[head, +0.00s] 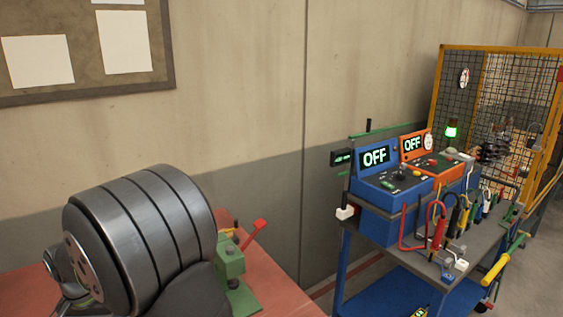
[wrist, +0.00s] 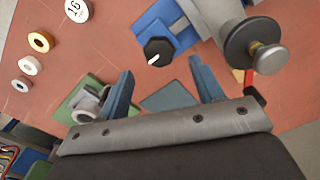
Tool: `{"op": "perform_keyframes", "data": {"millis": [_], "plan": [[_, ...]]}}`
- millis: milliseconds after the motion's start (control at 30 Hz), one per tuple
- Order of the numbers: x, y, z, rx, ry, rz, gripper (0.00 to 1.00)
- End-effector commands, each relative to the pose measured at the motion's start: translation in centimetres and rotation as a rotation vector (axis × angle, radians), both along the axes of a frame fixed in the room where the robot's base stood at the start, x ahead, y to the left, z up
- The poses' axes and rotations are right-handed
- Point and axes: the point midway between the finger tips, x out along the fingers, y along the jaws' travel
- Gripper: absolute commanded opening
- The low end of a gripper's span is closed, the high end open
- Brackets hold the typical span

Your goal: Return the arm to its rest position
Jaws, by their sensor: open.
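In the wrist view my gripper (wrist: 161,72) is open, with its two blue-grey fingers wide apart. Nothing is held between them. The fingers point over a red tabletop (wrist: 70,62), and a flat blue-grey square plate (wrist: 168,97) shows in the gap. My gripper is not visible in the head view. The rest position itself is not marked in either view.
Near the fingers are a blue block with a black knob (wrist: 158,50), a grey cylindrical fitting (wrist: 268,58) and a green-based fitting (wrist: 85,103). Rings (wrist: 40,41) lie left. Head view: green clamp (head: 231,262), trolley with OFF boxes (head: 378,190), yellow-framed cage (head: 440,95).

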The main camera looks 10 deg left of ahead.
Motion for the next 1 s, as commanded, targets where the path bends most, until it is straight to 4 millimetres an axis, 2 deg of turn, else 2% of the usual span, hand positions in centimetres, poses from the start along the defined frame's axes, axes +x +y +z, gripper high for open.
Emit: {"op": "perform_keyframes", "data": {"millis": [33,633,667,700,1000], "plan": [[0.0,0.1,1.2,0.005,-0.002,0.000,0.61],[0.0,0.0,13.2,0.003,-0.001,0.000,0.61],[0.0,0.0,13.3,0.000,0.000,0.000,0.61],[0.0,-0.1,11.9,-0.006,0.003,0.000,0.61],[0.0,-0.1,5.7,-0.004,0.002,0.000,0.61]]}}
